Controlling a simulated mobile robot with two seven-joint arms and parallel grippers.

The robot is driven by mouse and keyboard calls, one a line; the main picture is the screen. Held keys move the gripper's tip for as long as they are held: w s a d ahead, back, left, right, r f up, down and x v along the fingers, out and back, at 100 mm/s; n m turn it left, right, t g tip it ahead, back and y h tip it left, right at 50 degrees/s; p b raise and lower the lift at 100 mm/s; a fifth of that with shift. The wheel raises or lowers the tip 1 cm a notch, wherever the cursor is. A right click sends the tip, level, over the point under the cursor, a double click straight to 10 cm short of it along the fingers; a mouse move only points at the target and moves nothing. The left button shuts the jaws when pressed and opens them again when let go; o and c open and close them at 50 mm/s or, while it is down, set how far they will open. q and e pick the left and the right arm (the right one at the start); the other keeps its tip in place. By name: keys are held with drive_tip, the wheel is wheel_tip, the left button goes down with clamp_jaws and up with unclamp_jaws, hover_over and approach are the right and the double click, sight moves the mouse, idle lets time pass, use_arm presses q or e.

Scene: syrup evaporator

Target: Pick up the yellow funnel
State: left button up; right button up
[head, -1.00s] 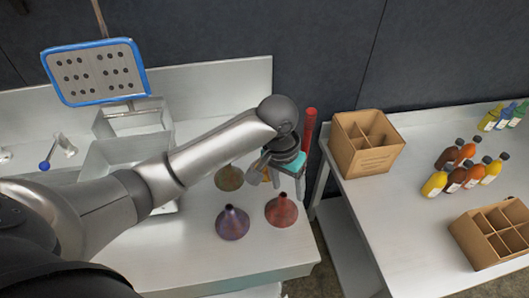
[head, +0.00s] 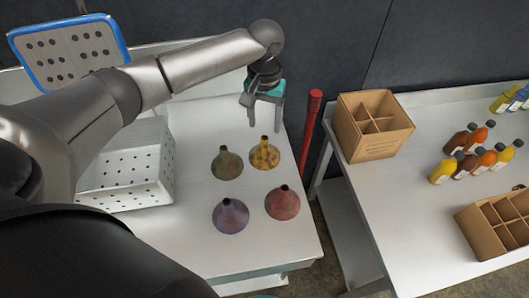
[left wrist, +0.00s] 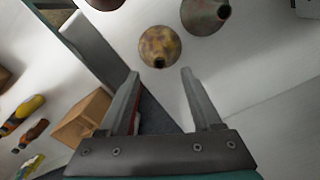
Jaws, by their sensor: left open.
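The yellow funnel (head: 264,156) stands wide mouth down with its spout up on the metal table, at the back right of a group of funnels. My left gripper (head: 264,118) is open and empty, above and behind the yellow funnel, pointing down. In the left wrist view the yellow funnel (left wrist: 160,46) lies just beyond the gap between the open fingertips (left wrist: 160,73), apart from them. My right gripper is not in view.
A green funnel (head: 227,166), a purple funnel (head: 231,217) and a red funnel (head: 283,205) stand close by. A perforated metal bin (head: 140,178) is to the left. A red post (head: 310,130) rises beside the table's right edge. Cardboard boxes (head: 375,145) and bottles (head: 443,172) occupy the right table.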

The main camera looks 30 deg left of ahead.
sight(264, 138)
use_arm(q)
drive_tip(key=shift+s+f+b, duration=0.1)
drive_tip(key=shift+f+b, duration=0.2)
drive_tip(key=shift+f, duration=3.15)
clamp_jaws()
